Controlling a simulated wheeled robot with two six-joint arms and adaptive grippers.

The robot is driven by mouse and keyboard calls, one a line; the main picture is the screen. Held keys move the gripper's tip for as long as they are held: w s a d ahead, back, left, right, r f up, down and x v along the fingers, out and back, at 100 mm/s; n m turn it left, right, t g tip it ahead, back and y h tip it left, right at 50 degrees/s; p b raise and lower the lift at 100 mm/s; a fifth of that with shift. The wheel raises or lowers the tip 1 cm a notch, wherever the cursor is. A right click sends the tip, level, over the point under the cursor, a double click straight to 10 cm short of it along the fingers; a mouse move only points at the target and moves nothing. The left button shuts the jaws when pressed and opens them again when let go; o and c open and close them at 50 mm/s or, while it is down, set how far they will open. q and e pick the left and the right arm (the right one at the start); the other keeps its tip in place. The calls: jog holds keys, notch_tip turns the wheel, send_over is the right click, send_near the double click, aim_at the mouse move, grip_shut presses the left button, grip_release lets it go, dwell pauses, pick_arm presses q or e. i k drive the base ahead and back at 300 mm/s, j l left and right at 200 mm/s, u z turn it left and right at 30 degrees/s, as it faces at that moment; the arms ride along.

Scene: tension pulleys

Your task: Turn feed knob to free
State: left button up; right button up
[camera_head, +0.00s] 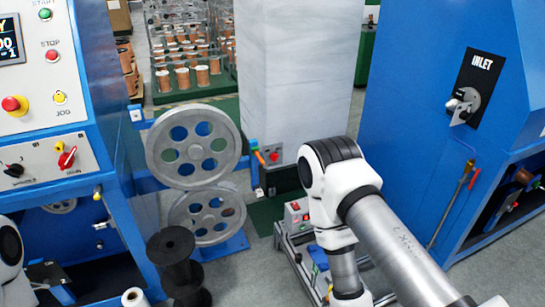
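The blue machine at left has a light lower panel (40,165) with a black knob (14,170) and a red knob (67,157). The red knob is tilted, and a small yellow part is beside it. The lettering is too small to read, so I cannot tell which is the feed knob or its setting. Part of my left arm (10,262) shows at the lower left edge, below the panel; I make out no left gripper. My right arm (400,240) reaches in from the lower right and bends down at the centre; its gripper is out of view.
Two grey pulley wheels (193,146) stand right of the panel, with black spools (172,258) in front. A grey pillar (293,80) stands behind. A blue machine marked INLET (420,110) fills the right. A small bench device (297,215) is partly behind my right arm.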

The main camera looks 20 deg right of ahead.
aim_at(274, 156)
jog(key=i+z, duration=0.15)
jog(key=z, duration=0.3)
jog(key=i+l+z, duration=0.1)
jog(key=z, duration=0.35)
jog(key=i+z, duration=0.2)
jog(key=z, duration=0.3)
jog(key=i+j+z, duration=0.15)
jog(key=z, duration=0.3)
jog(key=i+j+z, duration=0.1)
jog(key=i+j, duration=0.25)
jog(key=i+j+z, duration=0.15)
jog(key=i+j, duration=0.2)
jog(key=j, duration=0.2)
